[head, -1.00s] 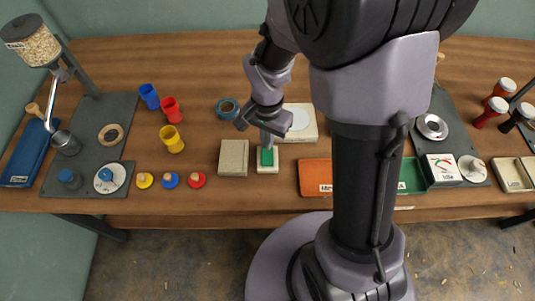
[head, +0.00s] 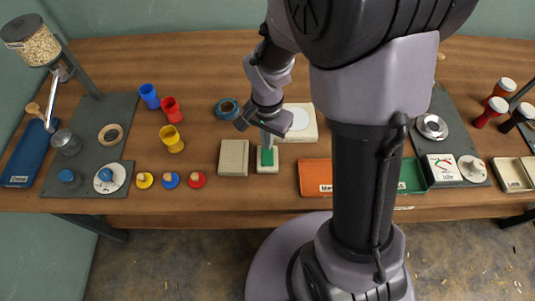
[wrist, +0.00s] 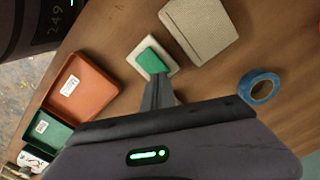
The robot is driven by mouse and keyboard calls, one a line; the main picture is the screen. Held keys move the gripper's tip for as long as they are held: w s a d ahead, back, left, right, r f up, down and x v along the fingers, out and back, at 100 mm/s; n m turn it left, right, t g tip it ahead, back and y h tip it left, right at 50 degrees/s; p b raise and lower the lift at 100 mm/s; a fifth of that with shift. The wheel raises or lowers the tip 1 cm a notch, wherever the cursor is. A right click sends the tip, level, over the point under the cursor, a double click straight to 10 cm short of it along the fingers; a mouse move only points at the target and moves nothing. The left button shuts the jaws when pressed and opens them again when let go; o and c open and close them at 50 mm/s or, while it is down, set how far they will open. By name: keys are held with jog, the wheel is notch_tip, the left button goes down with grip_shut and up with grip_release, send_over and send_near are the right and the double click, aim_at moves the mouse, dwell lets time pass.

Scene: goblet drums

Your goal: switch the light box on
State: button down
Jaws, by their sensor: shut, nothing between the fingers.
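A small cream switch block with a green rocker (head: 267,157) stands near the table's front edge, and the rocker also shows in the wrist view (wrist: 152,60). My gripper (head: 266,147) is shut and empty, pointing down at the far end of the rocker. In the wrist view its fingertips (wrist: 155,76) overlap the block's near edge; whether they touch the rocker I cannot tell. A cream box with a round white disc (head: 299,119), apparently the light box, stands behind the switch, partly hidden by my arm. I cannot tell whether the disc is lit.
A grey-beige block (head: 233,157) lies just left of the switch. A blue tape ring (head: 227,109) lies behind it. An orange tray (head: 314,177) and a green tray (head: 412,176) are to the right. Coloured cups and knobbed discs stand to the left.

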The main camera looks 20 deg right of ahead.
jog(key=shift+f+b, duration=0.95)
jog(key=shift+f, duration=0.15)
dwell(0.4)
jog(key=shift+r, duration=0.1)
notch_tip(320, 180, up, 7)
jog(key=p, duration=0.6)
